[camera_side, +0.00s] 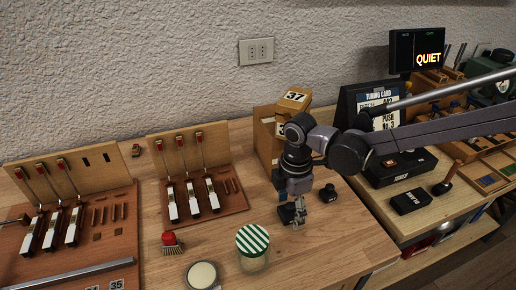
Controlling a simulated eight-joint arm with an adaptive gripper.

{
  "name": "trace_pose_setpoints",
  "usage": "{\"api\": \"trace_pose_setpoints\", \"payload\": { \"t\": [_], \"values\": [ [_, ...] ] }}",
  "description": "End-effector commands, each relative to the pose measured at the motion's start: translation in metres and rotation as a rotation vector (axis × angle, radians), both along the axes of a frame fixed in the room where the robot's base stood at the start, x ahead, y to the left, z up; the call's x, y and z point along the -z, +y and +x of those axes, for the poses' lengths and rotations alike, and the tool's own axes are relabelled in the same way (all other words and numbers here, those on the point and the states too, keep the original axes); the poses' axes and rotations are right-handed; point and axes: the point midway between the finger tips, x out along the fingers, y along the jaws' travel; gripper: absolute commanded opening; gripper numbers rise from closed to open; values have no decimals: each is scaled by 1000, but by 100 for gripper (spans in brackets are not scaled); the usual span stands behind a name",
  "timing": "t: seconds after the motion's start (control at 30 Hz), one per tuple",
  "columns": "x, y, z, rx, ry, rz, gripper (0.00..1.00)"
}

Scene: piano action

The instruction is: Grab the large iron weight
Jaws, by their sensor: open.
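A small dark object (328,192) with a knob-like top, which looks like an iron weight, stands on the wooden bench right of my gripper. I cannot tell its size class or any marking on it. My gripper (294,212) points down, low over the bench, left of and in front of that object and apart from it. It is open. A dark shape at the fingers is either a finger part or another small weight; I cannot tell which. I see nothing clearly held.
A jar with a green-striped lid (252,240), a round pale tin (202,274) and a red-topped brush (171,242) stand in front. A key-action board (205,195) lies left. Wooden boxes (266,140) stand behind my gripper. Bench is clear at front right.

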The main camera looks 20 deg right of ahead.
Motion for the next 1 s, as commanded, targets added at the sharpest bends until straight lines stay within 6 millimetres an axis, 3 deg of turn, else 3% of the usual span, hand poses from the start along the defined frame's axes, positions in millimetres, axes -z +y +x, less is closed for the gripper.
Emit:
{"api": "trace_pose_setpoints", "payload": {
  "t": [0.13,0.37,0.4,0.77,1.0],
  "values": [
    [0,0,0,0,0,0,69],
    [0,0,0,0,0,0,2],
    [0,0,0,0,0,0,0],
    [-8,0,0,0,0,0,0],
    [-46,-5,0,3,0,-1,0]
  ]
}}
